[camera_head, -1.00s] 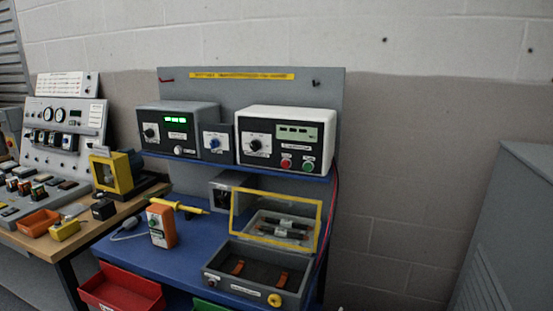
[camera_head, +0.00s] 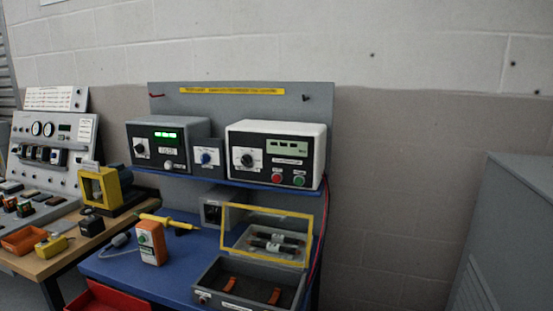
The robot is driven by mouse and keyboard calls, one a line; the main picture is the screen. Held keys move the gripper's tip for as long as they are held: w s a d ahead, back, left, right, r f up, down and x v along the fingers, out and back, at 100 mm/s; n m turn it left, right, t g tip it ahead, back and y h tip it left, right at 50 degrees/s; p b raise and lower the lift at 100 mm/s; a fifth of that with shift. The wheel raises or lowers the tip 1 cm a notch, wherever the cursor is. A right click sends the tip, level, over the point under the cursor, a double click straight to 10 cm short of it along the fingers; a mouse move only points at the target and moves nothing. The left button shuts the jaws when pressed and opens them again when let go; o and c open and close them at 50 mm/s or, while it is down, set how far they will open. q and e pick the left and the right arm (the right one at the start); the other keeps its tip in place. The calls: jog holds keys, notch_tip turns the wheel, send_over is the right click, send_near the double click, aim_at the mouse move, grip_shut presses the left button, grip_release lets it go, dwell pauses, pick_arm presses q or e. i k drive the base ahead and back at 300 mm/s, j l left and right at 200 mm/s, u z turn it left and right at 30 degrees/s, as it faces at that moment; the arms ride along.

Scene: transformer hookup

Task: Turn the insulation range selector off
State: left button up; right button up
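Three instruments with rotary knobs stand on the blue shelf. The white-cased unit (camera_head: 276,153) on the right has a black selector knob (camera_head: 247,160), a grey display, a red button (camera_head: 276,178) and a green button (camera_head: 298,181). The grey unit (camera_head: 167,143) on the left has a black knob (camera_head: 139,149) and a lit green display (camera_head: 165,134). The labels are too small to read, so I cannot tell which knob is the insulation range selector. Neither gripper is in view.
A wooden table (camera_head: 62,256) stands left. A grey cabinet (camera_head: 506,240) stands right.

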aim_at(247, 160)
jog(key=z, duration=0.25)
jog(key=i+j+z, duration=0.1)
jog(key=j+z, duration=0.3)
jog(key=j, duration=0.2)
jog(key=j+z, duration=0.4)
jog(key=j, duration=0.2)
jog(key=i, duration=0.05)
